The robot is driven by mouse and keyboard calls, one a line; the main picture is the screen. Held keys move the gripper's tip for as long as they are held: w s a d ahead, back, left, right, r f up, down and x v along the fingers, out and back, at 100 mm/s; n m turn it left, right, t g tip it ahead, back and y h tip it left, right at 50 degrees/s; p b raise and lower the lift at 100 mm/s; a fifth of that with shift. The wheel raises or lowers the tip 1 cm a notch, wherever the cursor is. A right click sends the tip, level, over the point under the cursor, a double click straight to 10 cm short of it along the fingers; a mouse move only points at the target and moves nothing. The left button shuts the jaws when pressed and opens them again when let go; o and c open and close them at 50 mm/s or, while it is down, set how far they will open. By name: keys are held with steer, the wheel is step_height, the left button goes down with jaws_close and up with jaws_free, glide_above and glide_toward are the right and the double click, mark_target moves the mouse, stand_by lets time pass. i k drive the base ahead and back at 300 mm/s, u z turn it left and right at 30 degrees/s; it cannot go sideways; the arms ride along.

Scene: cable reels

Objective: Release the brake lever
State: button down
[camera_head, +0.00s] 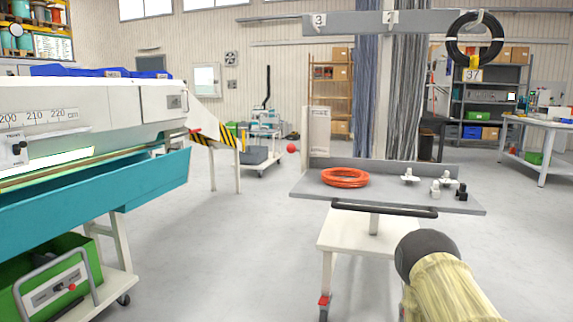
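The most likely brake lever is a small red piece (323,300) low on the front left leg of the grey-topped trolley (300,190), at its caster. It is too small to tell its position. A red handle (196,131) also shows at the right end of the white measuring machine (90,105). A small red knob (72,287) is on a panel at the lower left. I cannot tell for sure which of these is the brake lever. My gripper is not in view; only part of my arm shows at the lower right, in front of the trolley.
An orange cable coil (345,178) and several small white fittings lie on the trolley top. A black handle bar (385,209) runs along its front. A teal trough (90,205) juts in from the left. The floor (225,260) between machine and trolley is clear.

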mark_target(291, 149)
steer(key=k, duration=0.5)
steer(key=u, duration=1.7)
steer(key=i, duration=1.2)
steer(key=z, duration=1.65)
